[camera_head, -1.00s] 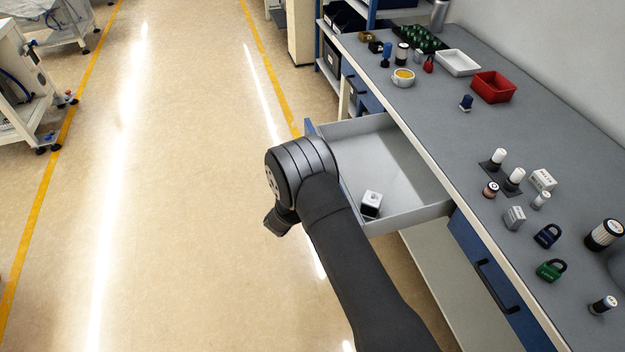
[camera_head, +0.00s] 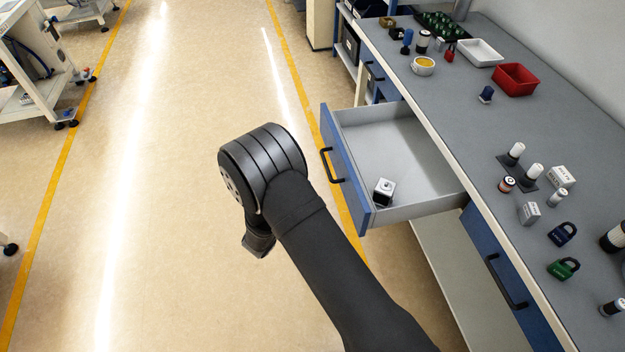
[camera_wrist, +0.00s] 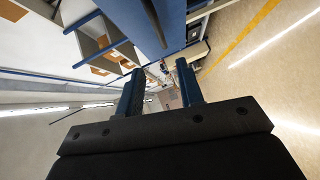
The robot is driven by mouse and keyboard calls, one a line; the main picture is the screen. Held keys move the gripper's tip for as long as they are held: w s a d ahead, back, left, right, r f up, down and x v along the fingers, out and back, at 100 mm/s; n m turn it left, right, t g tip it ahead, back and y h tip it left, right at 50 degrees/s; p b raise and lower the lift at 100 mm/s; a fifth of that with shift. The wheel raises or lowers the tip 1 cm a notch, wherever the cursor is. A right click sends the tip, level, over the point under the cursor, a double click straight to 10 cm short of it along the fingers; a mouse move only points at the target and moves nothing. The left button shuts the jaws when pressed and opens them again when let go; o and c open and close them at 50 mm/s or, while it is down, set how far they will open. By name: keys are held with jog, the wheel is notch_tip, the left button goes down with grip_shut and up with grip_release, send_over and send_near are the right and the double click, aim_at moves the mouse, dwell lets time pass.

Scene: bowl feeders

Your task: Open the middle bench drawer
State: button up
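The middle bench drawer (camera_head: 400,158) stands pulled well out from the bench, its tray open to view. Its blue front (camera_head: 347,170) faces the aisle and carries a black handle (camera_head: 331,165). A small silver-and-black part (camera_head: 384,192) sits inside near the front corner. My arm's wrist is to the left of the drawer front, clear of the handle in the picture. My gripper (camera_wrist: 160,67) shows two separated fingers in the wrist view, with nothing between them. In the head view its fingers are hidden behind my wrist. A blue panel (camera_wrist: 165,25) shows close above the fingers in the wrist view.
The grey bench top (camera_head: 465,125) holds a red bin (camera_head: 515,80), a white tray (camera_head: 480,53), a yellow-filled cup (camera_head: 423,66), padlocks and small parts. Another closed blue drawer (camera_head: 508,285) is nearer. The aisle floor (camera_head: 150,200) at left is free.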

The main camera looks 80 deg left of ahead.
aim_at(326, 163)
jog(key=v, duration=0.2)
jog(key=shift+s+d, duration=0.25)
jog(key=shift+d, duration=0.05)
jog(key=shift+w+a, duration=0.1)
jog(key=x, duration=1.7)
jog(key=shift+w, duration=0.2)
jog(key=v, duration=1.7)
jog(key=shift+s, duration=0.3)
